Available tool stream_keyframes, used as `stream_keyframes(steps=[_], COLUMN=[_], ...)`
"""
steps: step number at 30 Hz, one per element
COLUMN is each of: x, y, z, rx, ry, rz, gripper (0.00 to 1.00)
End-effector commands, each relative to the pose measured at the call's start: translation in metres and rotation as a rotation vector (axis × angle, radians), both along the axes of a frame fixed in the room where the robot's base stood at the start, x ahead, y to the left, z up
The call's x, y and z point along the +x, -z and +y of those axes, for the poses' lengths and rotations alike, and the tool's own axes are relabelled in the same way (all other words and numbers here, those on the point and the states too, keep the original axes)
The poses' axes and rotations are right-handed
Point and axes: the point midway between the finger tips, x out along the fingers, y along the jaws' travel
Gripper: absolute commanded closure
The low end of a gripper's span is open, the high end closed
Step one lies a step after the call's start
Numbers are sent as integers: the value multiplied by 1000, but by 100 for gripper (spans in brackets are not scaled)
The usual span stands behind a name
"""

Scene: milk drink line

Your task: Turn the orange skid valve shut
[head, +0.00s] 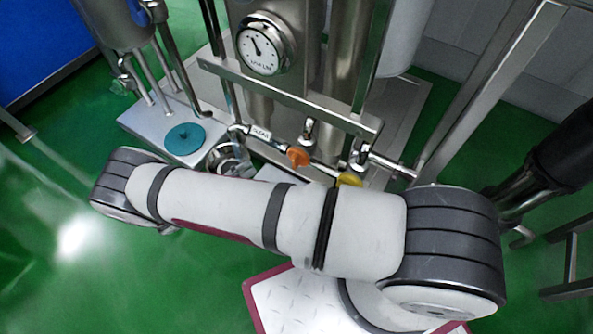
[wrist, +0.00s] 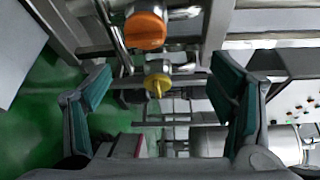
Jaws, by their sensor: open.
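The orange valve (head: 298,157) sits on a low steel pipe of the skid in the head view, just beyond my arm. In the wrist view the orange valve (wrist: 145,30) shows at the top, above and beyond the gap between my fingers. My gripper (wrist: 165,85) is open and empty, with its teal-padded fingers spread wide. The fingers do not touch the orange valve. A yellow valve (wrist: 157,82) shows between the fingers, farther off. The yellow valve (head: 349,180) is partly hidden by my arm in the head view, which does not clearly show my gripper.
A round gauge (head: 265,46) is on the skid's steel frame (head: 290,96), above the valves. A teal disc (head: 185,138) lies on a steel platform at left. A control panel (wrist: 295,115) with buttons shows at right in the wrist view. Green floor (head: 45,235) is open at left.

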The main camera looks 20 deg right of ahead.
Motion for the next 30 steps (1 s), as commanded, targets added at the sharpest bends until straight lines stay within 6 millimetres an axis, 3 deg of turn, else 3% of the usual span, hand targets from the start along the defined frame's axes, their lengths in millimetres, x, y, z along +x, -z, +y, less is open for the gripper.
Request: stream_keyframes(steps=[1, 3, 11, 30], x=[-4, -7, -7, 18], y=[19, 30, 39, 40], z=[-1, -1, -13, -121], rx=[-30, -60, -88, -86], ry=[-26, -52, -72, -70], rz=[29, 59, 87, 85], gripper=[23, 23, 23, 23])
